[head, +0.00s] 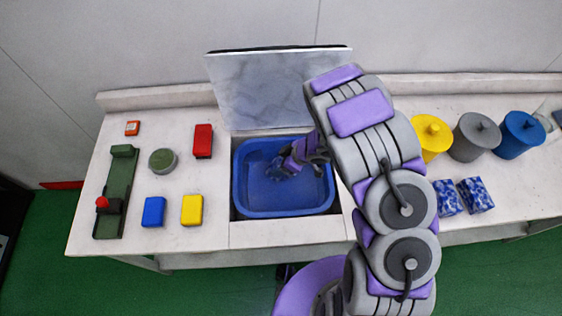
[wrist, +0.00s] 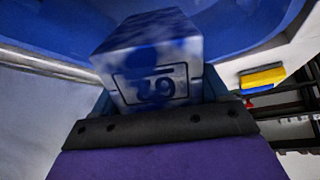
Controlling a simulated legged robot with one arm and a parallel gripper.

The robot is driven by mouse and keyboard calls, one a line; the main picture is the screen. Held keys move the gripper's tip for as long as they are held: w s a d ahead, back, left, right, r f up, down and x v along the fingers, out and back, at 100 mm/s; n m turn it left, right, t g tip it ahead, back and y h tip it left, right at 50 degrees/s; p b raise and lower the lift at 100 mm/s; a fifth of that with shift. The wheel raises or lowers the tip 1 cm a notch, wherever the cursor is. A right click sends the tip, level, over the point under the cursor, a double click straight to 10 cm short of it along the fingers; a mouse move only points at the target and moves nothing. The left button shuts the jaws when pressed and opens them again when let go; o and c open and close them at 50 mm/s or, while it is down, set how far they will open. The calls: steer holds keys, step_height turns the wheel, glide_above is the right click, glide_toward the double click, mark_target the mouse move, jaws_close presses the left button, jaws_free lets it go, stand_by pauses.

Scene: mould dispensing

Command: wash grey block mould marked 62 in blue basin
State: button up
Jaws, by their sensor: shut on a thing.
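The grey block mould (wrist: 150,62) fills the middle of the wrist view. It has blue patches on its top and front, and a framed 62 shows upside down on its face. My gripper (head: 280,169) is shut on it, with a jaw on each side in the wrist view. The blue basin (head: 237,187) is set into the counter in the head view, and my gripper reaches down inside its rim. The basin wall also shows behind the mould in the wrist view (wrist: 240,30). In the head view the mould is small and hard to make out against the blue.
A grey marbled panel (head: 262,88) stands behind the basin. Left are red (head: 203,141), blue (head: 153,212) and yellow (head: 192,210) blocks, a round green tin (head: 162,161) and a green tool (head: 118,190). Right are yellow, grey and blue lidded pots (head: 520,136) and two blue-mottled blocks (head: 475,195).

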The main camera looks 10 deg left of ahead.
step_height(320, 180, down, 11)
steer(key=b, duration=1.1)
steer(key=shift+r, duration=0.2)
stand_by(2.5)
step_height(320, 180, up, 17)
steer(key=p, duration=1.8)
glide_above(280, 162)
steer(key=shift+d+r, duration=0.1)
steer(key=shift+r, duration=0.1)
stand_by(0.9)
